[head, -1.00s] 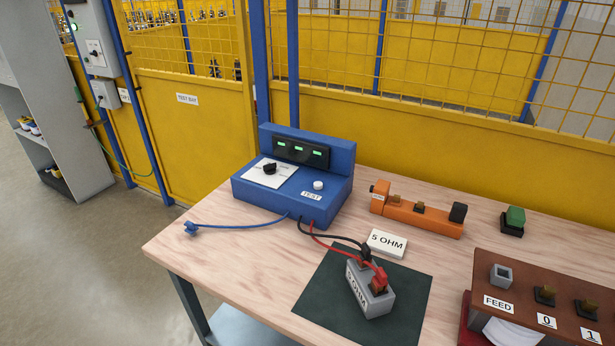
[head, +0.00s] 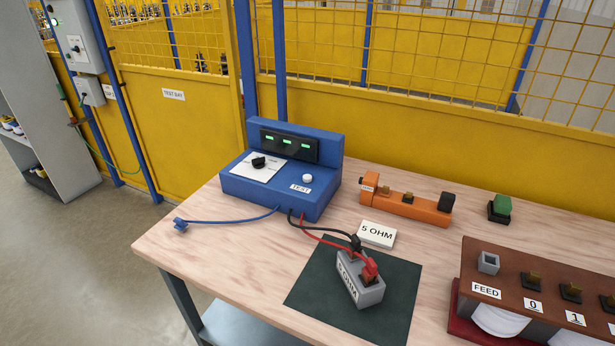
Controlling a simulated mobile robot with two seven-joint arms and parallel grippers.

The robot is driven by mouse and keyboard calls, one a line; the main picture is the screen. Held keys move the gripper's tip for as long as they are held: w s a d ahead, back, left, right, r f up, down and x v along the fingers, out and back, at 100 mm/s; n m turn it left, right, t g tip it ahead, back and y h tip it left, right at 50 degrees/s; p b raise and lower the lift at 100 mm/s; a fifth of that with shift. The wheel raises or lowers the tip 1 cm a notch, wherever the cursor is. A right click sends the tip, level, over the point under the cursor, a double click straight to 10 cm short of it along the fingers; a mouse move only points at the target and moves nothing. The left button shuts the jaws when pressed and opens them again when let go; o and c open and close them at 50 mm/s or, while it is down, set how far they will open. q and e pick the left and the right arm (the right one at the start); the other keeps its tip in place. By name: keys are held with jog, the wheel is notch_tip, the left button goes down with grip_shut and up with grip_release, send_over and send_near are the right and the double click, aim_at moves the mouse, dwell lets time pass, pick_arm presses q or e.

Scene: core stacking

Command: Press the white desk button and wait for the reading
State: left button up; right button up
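The white button (head: 307,178) sits on the sloped front panel of the blue desk instrument (head: 262,206), just above its TEST label (head: 300,188). The instrument's dark display (head: 289,146) shows three short green dashes. A black rotary knob (head: 258,162) sits on a white dial plate to the left of the button. Red and black leads run from the instrument to clips on a grey block marked 5 OHM (head: 362,288), which stands on a dark green mat (head: 316,310). Neither of my grippers is in the head view.
A blue lead (head: 230,221) with a loose end lies on the wooden bench (head: 190,252). A 5 OHM card (head: 377,234), an orange fixture (head: 405,206) and a green-topped switch (head: 500,208) stand to the right. A brown FEED panel (head: 510,270) fills the right front. A yellow mesh fence runs behind.

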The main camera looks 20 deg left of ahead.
pick_arm(q)
grip_shut()
jog(key=shift+a, duration=0.1)
dwell(1.1)
